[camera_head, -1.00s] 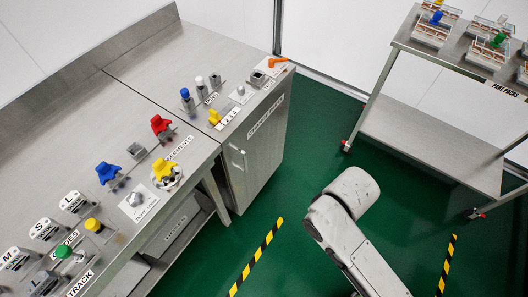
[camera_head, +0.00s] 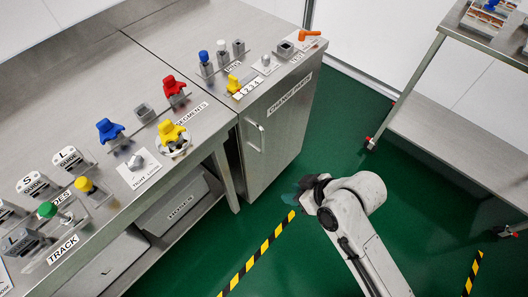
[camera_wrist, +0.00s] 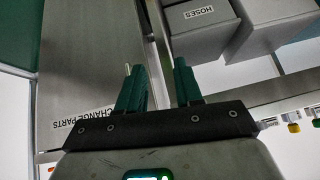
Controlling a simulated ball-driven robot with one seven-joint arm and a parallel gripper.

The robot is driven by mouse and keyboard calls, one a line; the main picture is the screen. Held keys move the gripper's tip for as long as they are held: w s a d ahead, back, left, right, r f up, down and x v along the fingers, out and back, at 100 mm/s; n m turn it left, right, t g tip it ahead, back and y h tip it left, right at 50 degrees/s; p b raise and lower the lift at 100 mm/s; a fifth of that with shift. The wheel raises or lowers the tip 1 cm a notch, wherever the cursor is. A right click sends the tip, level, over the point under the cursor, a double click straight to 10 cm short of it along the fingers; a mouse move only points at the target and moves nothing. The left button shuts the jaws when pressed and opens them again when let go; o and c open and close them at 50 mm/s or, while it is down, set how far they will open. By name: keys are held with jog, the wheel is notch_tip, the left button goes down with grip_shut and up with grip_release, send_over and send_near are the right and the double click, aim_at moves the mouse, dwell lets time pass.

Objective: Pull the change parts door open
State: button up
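The change parts door (camera_head: 270,150) is a grey metal cabinet front. It looks shut in the head view. Its pale upright bar handle (camera_head: 256,137) sits near the door's left edge. My gripper (camera_head: 303,191) is in front of the cabinet, low and to the right of the handle, and apart from the door. In the wrist view my gripper (camera_wrist: 160,68) is open, with two green fingers spread and nothing between them. The door (camera_wrist: 85,60) fills the left there, with its label upside down. A small pale piece by the left finger may be the handle; I cannot tell.
Left of the door is an open shelf with grey HOSES boxes (camera_head: 172,208). The bench top (camera_head: 110,75) carries several coloured knobs and parts. A metal cart (camera_head: 450,110) stands at right. Green floor is clear before the door, with yellow-black tape (camera_head: 262,255).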

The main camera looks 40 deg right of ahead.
aim_at(263, 151)
jog(key=w+d+f+m+t+h+b, duration=0.1)
jog(key=w+d+f+t+b, duration=0.25)
jog(key=w+t+b, duration=0.35)
jog(key=w+d+f+m+t+h+b, duration=0.15)
jog(key=w+f+t+b, duration=0.3)
jog(key=b, duration=0.55)
jog(key=shift+n+g+y, duration=0.25)
jog(key=shift+n, duration=0.2)
jog(key=w+p, duration=0.2)
jog(key=w, duration=0.9)
jog(key=shift+d, duration=0.1)
jog(key=shift+s, duration=0.1)
jog(key=shift+c, duration=0.2)
grip_shut()
